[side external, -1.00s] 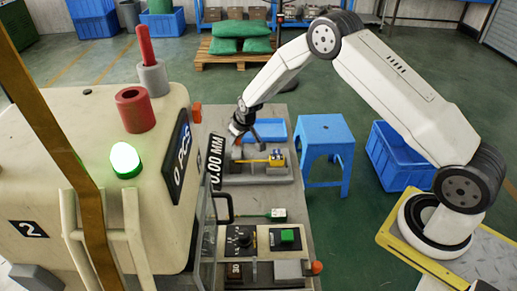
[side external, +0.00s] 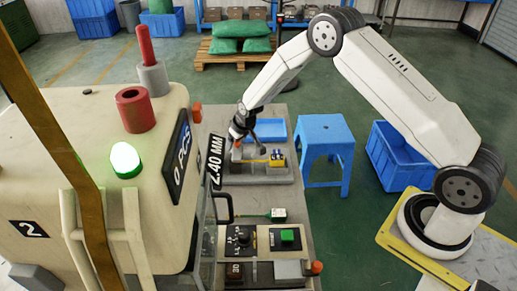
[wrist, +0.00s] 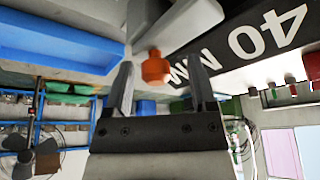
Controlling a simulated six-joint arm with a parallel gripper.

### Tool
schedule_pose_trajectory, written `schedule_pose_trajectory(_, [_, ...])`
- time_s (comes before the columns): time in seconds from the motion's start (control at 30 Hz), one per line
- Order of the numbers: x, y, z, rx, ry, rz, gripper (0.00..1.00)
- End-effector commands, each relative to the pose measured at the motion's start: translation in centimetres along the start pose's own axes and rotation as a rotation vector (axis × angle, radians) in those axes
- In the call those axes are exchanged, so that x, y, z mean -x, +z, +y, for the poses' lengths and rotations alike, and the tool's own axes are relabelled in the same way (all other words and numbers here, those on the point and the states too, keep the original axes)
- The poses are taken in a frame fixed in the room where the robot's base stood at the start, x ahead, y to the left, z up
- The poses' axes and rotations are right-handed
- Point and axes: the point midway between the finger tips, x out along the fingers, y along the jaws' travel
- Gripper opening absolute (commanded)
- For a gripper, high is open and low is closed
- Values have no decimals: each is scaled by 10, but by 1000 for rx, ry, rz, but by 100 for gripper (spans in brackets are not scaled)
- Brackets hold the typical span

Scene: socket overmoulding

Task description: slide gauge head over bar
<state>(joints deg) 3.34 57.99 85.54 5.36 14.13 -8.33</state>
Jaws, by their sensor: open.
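The gauge stands on a grey fixture (side external: 258,177) on the bench, with a yellow bar (side external: 256,161) and a blue-and-yellow piece at its right end (side external: 277,159). An orange knob (wrist: 155,68) shows between and just beyond my fingertips in the wrist view, in front of a grey block; I take it to belong to the gauge head. My gripper (side external: 240,143) is over the left end of the fixture. In the wrist view my gripper (wrist: 160,80) is open, with a gap on both sides of the knob. The gauge display (side external: 215,162) reads 2.40 MM.
A blue tray (side external: 264,129) lies behind the fixture. The cream machine (side external: 85,190) stands close on the left. A blue stool (side external: 325,150) stands to the right.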

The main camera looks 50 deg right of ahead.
Motion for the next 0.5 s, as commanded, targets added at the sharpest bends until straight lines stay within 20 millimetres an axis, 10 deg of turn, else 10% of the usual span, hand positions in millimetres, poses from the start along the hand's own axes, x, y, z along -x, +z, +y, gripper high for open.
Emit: schedule_pose_trajectory(0.5, [36,-1,0,0,0,1,72])
